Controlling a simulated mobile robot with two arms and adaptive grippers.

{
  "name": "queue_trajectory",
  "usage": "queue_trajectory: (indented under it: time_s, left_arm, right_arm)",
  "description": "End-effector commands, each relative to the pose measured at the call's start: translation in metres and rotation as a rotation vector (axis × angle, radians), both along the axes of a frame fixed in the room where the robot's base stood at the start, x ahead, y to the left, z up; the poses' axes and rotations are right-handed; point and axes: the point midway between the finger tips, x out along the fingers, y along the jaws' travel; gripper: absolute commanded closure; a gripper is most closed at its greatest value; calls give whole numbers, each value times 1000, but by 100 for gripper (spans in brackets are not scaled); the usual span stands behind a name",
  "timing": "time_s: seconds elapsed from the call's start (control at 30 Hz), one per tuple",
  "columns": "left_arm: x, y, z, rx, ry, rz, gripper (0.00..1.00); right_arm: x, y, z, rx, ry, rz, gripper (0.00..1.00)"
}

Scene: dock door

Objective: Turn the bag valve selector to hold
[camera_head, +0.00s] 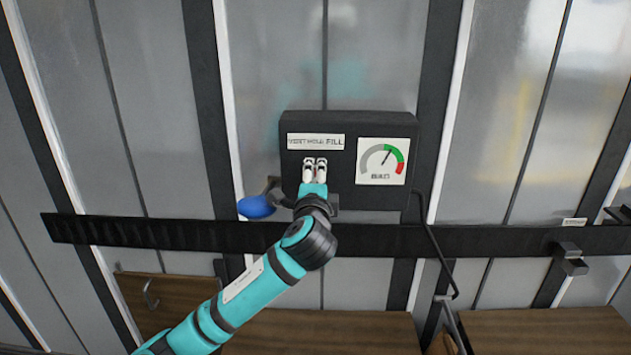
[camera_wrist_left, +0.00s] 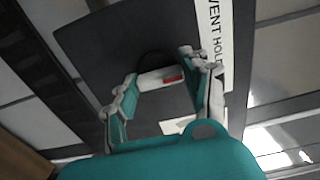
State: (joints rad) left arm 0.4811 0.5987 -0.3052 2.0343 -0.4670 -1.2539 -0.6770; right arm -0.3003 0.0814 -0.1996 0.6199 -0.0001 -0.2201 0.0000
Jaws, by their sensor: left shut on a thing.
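The black valve box (camera_head: 348,190) is mounted on the wall, with a white label strip (camera_head: 316,141) reading VENT HOLD FILL on its upper left. My left gripper (camera_head: 315,163) is at the box, just below that strip. In the left wrist view, the selector (camera_wrist_left: 160,77), a pale bar with a red end, lies between the fingers of my left gripper, which is shut on it. The red end faces the label strip, which shows there too (camera_wrist_left: 217,50). I cannot tell which word it points at. In the head view my gripper hides the selector. My right gripper is out of view.
A white gauge (camera_head: 383,161) with its needle near the green arc is on the box's right. A blue rounded part (camera_head: 256,206) sticks out at the box's lower left. A long black rail (camera_head: 480,239) crosses below, above brown wooden surfaces (camera_head: 540,330).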

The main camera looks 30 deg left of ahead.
Motion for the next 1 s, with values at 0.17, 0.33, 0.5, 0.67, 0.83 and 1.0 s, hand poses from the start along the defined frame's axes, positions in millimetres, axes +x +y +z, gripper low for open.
queue_trajectory:
  time_s: [0.17,0.33,0.5,0.67,0.83,1.0]
  left_arm:
    - [0,-1,-2,-12,-1,-1,85]
    - [0,-1,-3,-13,-1,-1,85]
    - [0,-1,-3,-12,0,-1,46]
    - [0,0,-2,-11,-2,0,29]
    - [0,0,-1,-10,-3,0,29]
    - [-5,-4,-1,-10,-4,-1,29]
  right_arm:
    - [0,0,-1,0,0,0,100]
    - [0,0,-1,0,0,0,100]
    - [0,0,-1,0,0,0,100]
    - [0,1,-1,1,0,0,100]
    - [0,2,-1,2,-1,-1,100]
    - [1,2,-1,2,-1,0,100]
